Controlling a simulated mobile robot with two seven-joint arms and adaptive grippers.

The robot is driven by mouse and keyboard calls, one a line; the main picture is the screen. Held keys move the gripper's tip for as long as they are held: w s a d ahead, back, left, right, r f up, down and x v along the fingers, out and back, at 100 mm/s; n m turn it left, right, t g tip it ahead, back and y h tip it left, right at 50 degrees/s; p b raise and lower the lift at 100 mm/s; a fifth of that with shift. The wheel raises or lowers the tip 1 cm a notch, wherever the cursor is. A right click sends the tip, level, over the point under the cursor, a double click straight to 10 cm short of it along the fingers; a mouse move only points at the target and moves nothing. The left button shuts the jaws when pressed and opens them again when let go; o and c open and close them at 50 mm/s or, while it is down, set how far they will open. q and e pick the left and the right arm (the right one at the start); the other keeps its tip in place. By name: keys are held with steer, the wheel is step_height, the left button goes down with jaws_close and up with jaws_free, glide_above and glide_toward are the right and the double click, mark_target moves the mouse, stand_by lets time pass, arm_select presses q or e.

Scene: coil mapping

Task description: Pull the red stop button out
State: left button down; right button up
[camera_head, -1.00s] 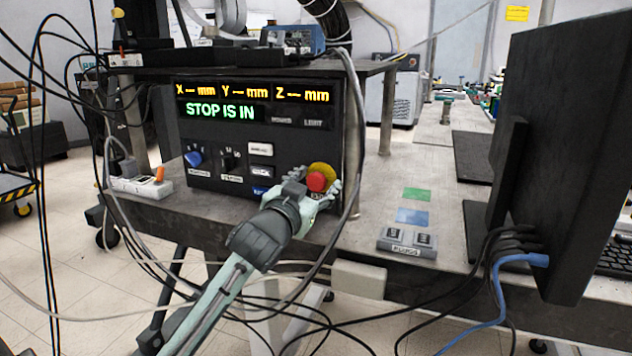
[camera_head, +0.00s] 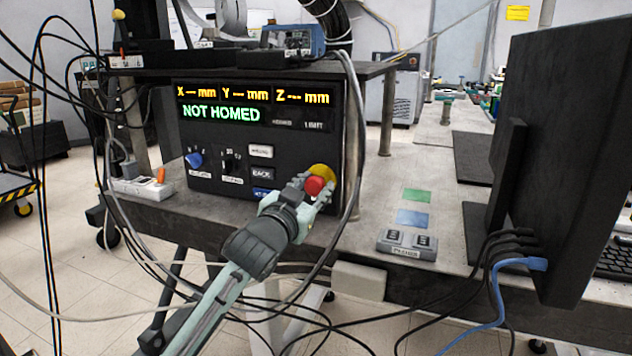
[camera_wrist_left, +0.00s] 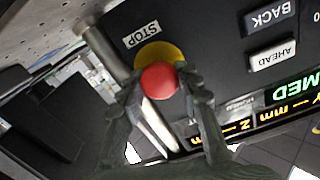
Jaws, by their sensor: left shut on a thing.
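The red stop button (camera_head: 314,186) sits on a round yellow base (camera_head: 325,173) at the lower right of the black control panel (camera_head: 219,173). In the left wrist view the red button (camera_wrist_left: 158,80) stands out from its yellow base (camera_wrist_left: 172,52), beside a STOP label (camera_wrist_left: 142,34). My left gripper (camera_head: 311,190) is at the button, its fingers on either side of the red head and shut on it. The panel display (camera_head: 221,113) reads NOT HOMED in green. My right gripper is not in view.
A dark monitor (camera_head: 560,150) stands at the right. A small box with two dark buttons (camera_head: 407,243) lies on the bench near its front edge. Green (camera_head: 417,195) and blue (camera_head: 412,217) patches mark open bench.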

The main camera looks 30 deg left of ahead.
arm_select(q)
steer(key=shift+s+d, duration=0.1)
steer(key=shift+s, duration=0.15)
steer(key=shift+f, duration=0.1)
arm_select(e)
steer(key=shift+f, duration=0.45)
arm_select(q)
steer(key=c, duration=1)
jaws_free()
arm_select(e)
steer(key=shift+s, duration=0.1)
arm_select(q)
steer(key=shift+s, duration=0.1)
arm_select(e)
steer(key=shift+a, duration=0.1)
arm_select(q)
steer(key=v, duration=0.7)
steer(key=shift+s, duration=0.25)
